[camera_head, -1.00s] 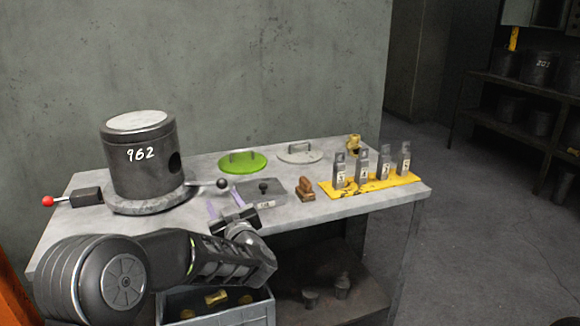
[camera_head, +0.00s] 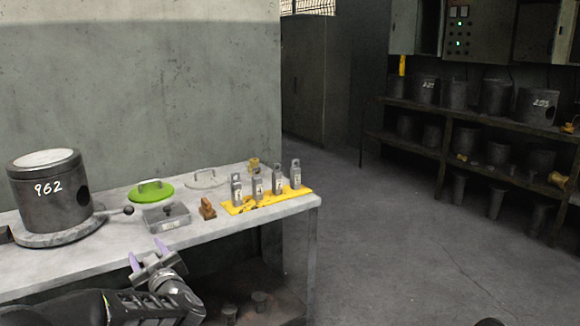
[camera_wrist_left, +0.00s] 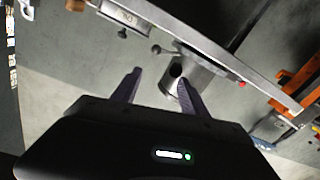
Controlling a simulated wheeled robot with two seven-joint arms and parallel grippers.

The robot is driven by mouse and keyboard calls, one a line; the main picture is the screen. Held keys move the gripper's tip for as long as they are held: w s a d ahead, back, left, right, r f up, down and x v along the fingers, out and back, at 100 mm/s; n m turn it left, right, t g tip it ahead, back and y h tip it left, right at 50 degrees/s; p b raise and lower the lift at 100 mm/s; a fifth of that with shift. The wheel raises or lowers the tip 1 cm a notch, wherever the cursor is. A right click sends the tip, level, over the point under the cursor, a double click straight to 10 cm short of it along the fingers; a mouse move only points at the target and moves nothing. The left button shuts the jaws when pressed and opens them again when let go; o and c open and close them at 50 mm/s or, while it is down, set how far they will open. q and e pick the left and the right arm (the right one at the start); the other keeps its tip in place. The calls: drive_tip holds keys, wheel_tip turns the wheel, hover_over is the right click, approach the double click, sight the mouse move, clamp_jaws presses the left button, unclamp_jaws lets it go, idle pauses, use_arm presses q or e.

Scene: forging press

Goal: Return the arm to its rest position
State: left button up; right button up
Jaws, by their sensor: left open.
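My left gripper (camera_head: 148,255) is open and empty in the head view. It is by the front edge of the grey table (camera_head: 262,217), with its arm coming in from the lower left. In the left wrist view its two fingers (camera_wrist_left: 158,88) stand apart with nothing between them. The dark cylinder marked 962 (camera_head: 45,195) stands on the table to the left; it also shows beyond the fingers in the wrist view (camera_wrist_left: 188,72).
On the table are a grey box (camera_head: 166,218), a green lid (camera_head: 150,192), a grey lid (camera_head: 205,179), a brown block (camera_head: 208,209) and a yellow tray (camera_head: 296,192) with grey pieces. Dark shelves (camera_head: 470,120) with pots stand at the right. The floor (camera_head: 390,240) between is clear.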

use_arm(q)
drive_tip(key=d+f+m+h+p, duration=0.1)
drive_tip(key=d+f+m+h, duration=0.3)
drive_tip(key=d+f+h, duration=0.5)
drive_tip(key=s+d+f+m+g+h+p, duration=0.1)
drive_tip(key=s+d+f+g, duration=0.1)
drive_tip(key=s+d+f, duration=0.3)
drive_tip(key=s+d+f+m+g+h+p, duration=0.1)
drive_tip(key=s+d+f+g, duration=0.15)
drive_tip(key=f, duration=0.55)
drive_tip(key=s+d+f+m+g+h+p, duration=0.1)
drive_tip(key=s+d+f, duration=0.3)
drive_tip(key=s+f, duration=0.15)
drive_tip(key=s+d+f+g+h+p, duration=0.1)
drive_tip(key=s+d+f+g+p, duration=0.1)
drive_tip(key=s, duration=0.7)
drive_tip(key=s+d+f+m+g+h+p, duration=0.1)
drive_tip(key=s+d+f+g+p, duration=0.1)
drive_tip(key=s, duration=0.6)
drive_tip(key=s+d+f+g+h+p, duration=0.1)
drive_tip(key=s+d+f+g+p, duration=0.1)
drive_tip(key=s, duration=0.7)
drive_tip(key=shift+s+f+m+g+p, duration=0.35)
drive_tip(key=shift+f+g, duration=0.35)
drive_tip(key=shift+g, duration=0.35)
